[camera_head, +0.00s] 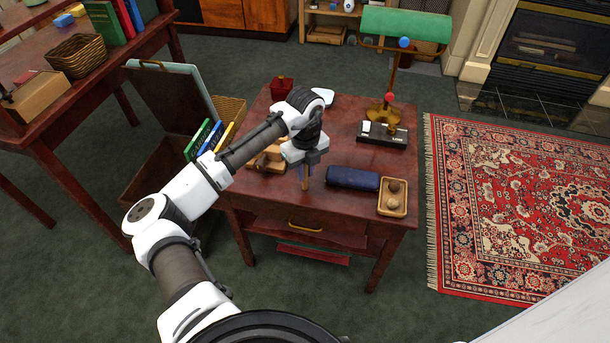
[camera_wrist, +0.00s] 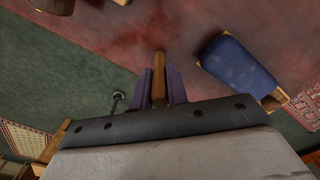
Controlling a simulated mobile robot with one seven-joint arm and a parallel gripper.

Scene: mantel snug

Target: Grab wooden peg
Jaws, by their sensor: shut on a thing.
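The wooden peg (camera_wrist: 159,72) is a slim brown stick held between the two purple finger pads in the wrist view. My gripper (camera_wrist: 159,88) is shut on it. In the head view my gripper (camera_head: 305,172) points down over the front middle of the small red-brown table (camera_head: 350,158), and the peg shows as a thin light-brown piece at the fingers. I cannot tell whether the peg's lower end touches the tabletop.
A dark blue case (camera_head: 353,178) lies right of my gripper, beside a small wooden tray (camera_head: 393,210) holding round brown things. A wooden block-like object (camera_head: 268,160) is close on the left. A green-shaded lamp (camera_head: 405,25) stands at the back right.

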